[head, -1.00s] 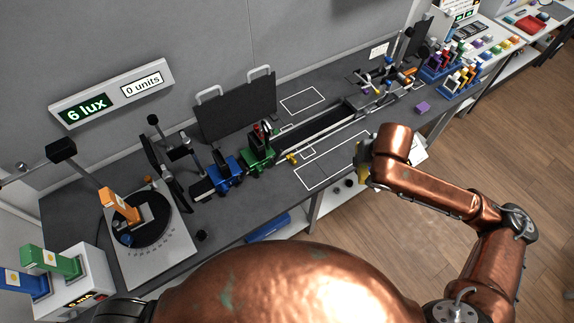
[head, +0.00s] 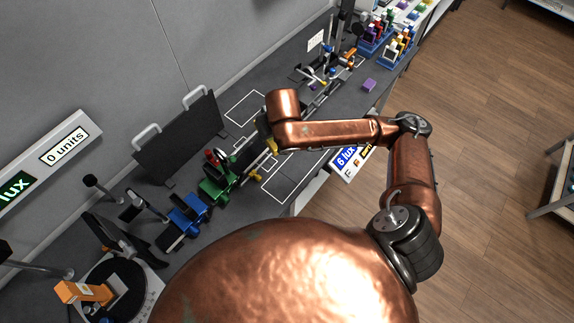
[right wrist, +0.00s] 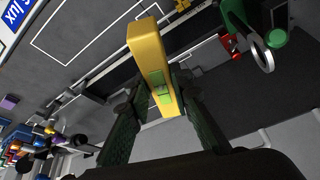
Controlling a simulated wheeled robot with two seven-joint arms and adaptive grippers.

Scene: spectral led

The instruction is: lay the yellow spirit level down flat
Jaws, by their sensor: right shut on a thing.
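The yellow spirit level (right wrist: 147,45) is a yellow bar with a green vial window, held between the fingers of my right gripper (right wrist: 158,105). In the right wrist view its long side runs away from the gripper, above the dark bench. In the head view the level (head: 272,146) shows only as a small yellow piece beside my right gripper (head: 268,132), mostly hidden by the copper wrist. I cannot tell its exact tilt or height. My left gripper is not in view.
The dark bench has white outlined areas, one at the back (head: 245,108) and one at the front (head: 285,180). A green carriage (head: 215,188) and blue carriage (head: 190,214) stand left of the gripper. A black panel with handles (head: 180,140) stands behind. A purple block (head: 369,85) lies right.

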